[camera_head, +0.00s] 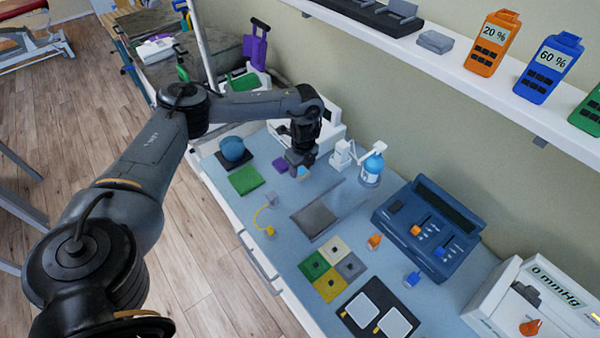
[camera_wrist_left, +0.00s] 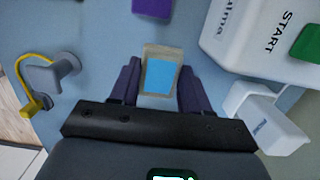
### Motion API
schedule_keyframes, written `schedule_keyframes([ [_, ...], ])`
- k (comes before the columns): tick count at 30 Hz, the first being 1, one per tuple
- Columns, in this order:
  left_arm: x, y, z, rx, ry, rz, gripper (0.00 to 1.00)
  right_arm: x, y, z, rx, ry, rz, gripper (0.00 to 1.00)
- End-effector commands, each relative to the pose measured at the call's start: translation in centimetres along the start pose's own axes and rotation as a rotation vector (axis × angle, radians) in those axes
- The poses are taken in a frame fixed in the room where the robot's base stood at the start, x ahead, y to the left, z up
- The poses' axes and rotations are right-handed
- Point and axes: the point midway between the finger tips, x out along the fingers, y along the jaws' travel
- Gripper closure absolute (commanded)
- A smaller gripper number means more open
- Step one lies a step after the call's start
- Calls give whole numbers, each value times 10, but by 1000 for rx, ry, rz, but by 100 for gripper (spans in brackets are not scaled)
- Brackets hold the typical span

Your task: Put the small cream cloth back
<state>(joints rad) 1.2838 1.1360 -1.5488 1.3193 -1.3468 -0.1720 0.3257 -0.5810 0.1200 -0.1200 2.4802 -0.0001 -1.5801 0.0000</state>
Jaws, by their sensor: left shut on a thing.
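My left gripper (camera_head: 300,166) is over the blue-grey counter, near the white machine at the back. In the left wrist view its two fingers (camera_wrist_left: 158,85) are shut on a small cream-edged piece (camera_wrist_left: 150,98) with a bright blue face. I cannot tell whether this piece is the small cream cloth; in the head view only a little of it shows under the gripper. A cream square (camera_head: 334,248) with a dark centre dot lies flat beside green, grey and yellow squares. My right gripper is not in view.
A purple cloth (camera_head: 281,165) and a green cloth (camera_head: 244,180) lie near the gripper. A yellow-corded item (camera_head: 268,231), a grey pad (camera_head: 314,219), a white stand (camera_head: 342,154) and a blue-topped bottle (camera_head: 373,169) are around it. A blue console (camera_head: 430,228) stands further right.

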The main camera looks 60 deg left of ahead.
Motion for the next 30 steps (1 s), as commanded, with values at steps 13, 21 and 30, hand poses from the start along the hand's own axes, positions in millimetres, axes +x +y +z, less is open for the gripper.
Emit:
schedule_keyframes([
  [13,25,0,-3,1,0,0,92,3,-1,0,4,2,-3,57],
  [21,28,0,-4,1,0,0,47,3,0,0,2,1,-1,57],
  [30,28,0,-4,1,0,0,28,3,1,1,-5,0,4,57],
])
